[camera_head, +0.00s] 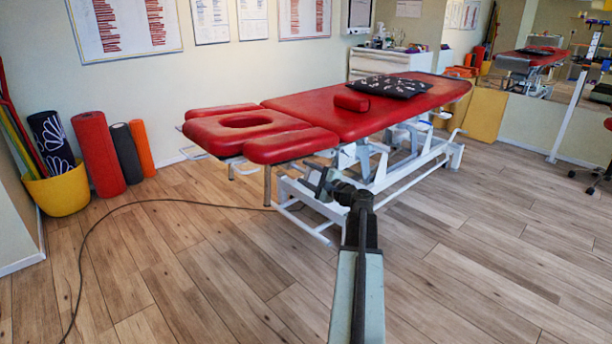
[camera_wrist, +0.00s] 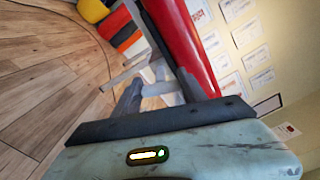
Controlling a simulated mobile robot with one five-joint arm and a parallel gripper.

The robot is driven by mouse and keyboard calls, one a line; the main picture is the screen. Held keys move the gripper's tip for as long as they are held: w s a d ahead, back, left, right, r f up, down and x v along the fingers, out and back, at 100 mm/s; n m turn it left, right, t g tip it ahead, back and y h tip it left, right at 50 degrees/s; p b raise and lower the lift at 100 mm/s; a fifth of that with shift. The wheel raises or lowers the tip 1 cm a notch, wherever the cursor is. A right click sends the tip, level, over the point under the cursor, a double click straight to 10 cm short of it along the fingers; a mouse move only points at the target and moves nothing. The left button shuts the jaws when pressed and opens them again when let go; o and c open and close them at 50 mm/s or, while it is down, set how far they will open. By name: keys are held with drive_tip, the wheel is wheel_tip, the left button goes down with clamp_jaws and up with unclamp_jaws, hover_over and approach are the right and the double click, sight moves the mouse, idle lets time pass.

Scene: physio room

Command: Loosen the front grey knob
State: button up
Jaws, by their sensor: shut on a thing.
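The red treatment table (camera_head: 335,110) stands on a white metal frame, with its head section and face hole toward the left. My gripper (camera_head: 324,184) reaches under the table's near side, by the frame below the head section. In the wrist view the two dark fingers of my gripper (camera_wrist: 156,90) point up at the frame, close around a small part there. It is the front grey knob by its place, mostly hidden by the fingers. The red padding (camera_wrist: 185,40) rises just beyond the fingers.
A black patterned cushion (camera_head: 388,86) and a red roll (camera_head: 351,101) lie on the table. A dark cable (camera_head: 82,250) crosses the floor at left. Rolled mats (camera_head: 95,154) and a yellow bucket (camera_head: 58,191) stand by the wall.

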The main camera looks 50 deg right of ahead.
drive_tip(key=shift+w+a+n, duration=0.1)
drive_tip(key=shift+n, duration=1.5)
drive_tip(key=o, duration=1.4)
drive_tip(key=shift+f, duration=0.1)
drive_tip(key=shift+c, duration=0.2)
drive_tip(key=s, duration=0.7)
drive_tip(key=shift+s+a, duration=0.25)
drive_tip(key=shift+s, duration=0.15)
